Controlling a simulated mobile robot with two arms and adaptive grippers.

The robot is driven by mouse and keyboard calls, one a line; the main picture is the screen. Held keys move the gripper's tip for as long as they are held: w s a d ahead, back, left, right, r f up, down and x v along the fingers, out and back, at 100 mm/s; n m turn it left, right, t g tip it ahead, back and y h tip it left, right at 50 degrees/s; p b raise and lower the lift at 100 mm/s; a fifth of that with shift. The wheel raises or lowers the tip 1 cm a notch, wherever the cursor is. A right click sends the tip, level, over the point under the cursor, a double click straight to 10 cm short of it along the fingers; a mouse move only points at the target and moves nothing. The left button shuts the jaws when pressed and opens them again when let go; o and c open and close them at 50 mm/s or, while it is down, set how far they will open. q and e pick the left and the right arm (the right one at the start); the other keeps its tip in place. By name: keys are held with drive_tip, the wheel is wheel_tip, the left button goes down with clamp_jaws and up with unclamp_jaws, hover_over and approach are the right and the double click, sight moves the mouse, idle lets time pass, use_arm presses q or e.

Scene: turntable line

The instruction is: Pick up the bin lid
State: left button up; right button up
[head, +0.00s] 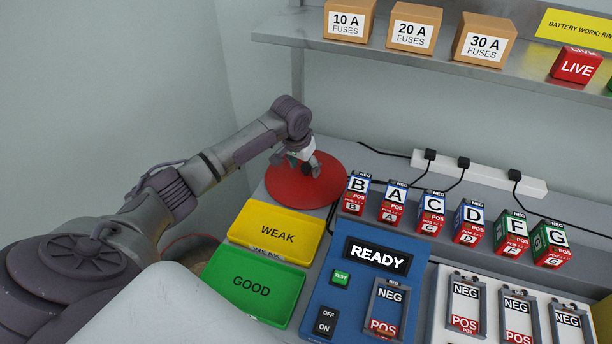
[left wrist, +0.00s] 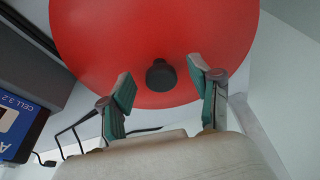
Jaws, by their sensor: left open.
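The bin lid (head: 290,190) is a red disc at the back left of the bench, beside the yellow tray. In the left wrist view the lid (left wrist: 110,40) fills the upper middle, with a dark round knob (left wrist: 161,75) on it. My left gripper (head: 311,165) is over the lid, pointing down. In the left wrist view the two green-padded fingers of my left gripper (left wrist: 160,92) are apart, one on each side of the knob. My right gripper is not in view.
A yellow WEAK tray (head: 283,222) and a green GOOD tray (head: 242,303) lie in front of the lid. A blue tester (head: 340,312) and lettered battery cells (head: 432,203) are to the right. A shelf (head: 400,52) with fuse boxes hangs above. Cables run from a white power strip (head: 488,173).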

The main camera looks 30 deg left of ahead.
use_arm(q)
drive_tip(key=shift+x, duration=1.05)
drive_tip(key=shift+r, duration=0.1)
clamp_jaws()
